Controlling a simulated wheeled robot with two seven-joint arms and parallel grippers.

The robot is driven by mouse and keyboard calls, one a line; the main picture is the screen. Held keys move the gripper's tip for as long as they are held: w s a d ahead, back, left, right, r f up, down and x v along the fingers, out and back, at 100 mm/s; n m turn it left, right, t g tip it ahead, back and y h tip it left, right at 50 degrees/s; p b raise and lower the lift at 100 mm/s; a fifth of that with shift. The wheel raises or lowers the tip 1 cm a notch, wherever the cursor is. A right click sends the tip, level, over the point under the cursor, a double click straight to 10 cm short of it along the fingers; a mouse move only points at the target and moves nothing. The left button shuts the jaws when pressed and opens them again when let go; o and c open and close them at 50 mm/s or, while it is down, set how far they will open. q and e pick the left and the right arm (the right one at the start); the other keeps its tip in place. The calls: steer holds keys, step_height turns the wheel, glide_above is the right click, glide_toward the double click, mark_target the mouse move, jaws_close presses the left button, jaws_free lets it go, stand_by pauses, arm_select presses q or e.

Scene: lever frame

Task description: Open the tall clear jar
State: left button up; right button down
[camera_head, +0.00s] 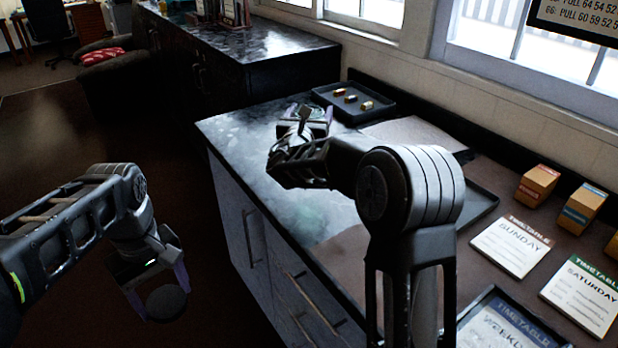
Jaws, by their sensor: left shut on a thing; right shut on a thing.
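My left gripper (152,275) is at the lower left, off the counter and above the dark floor. Its purple-edged fingers are shut on a dark round disc (166,302), which looks like a lid. My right gripper (308,112) is over the far part of the counter, near the black tray. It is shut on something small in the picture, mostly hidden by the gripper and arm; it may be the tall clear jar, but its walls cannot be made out. The disc and the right gripper are far apart.
A black tray (384,107) with several small blocks stands behind my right gripper. Small boxes (537,186), timetable cards (511,246) and a dark flat tray (480,203) lie at the right. The counter (240,135) is clear left of my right gripper.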

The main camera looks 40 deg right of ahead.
arm_select(q)
steer(key=shift+r, duration=0.15)
arm_select(e)
steer(key=shift+f, duration=3.1)
arm_select(q)
steer(key=shift+r, duration=0.15)
arm_select(e)
step_height(320, 180, down, 4)
steer(key=shift+r, duration=0.25)
steer(key=shift+a+f, duration=0.1)
steer(key=shift+f, duration=0.1)
arm_select(q)
steer(key=shift+f, duration=0.25)
arm_select(e)
steer(key=shift+f, duration=0.15)
arm_select(q)
steer(key=shift+r, duration=0.1)
arm_select(e)
steer(key=shift+c, duration=0.7)
jaws_free()
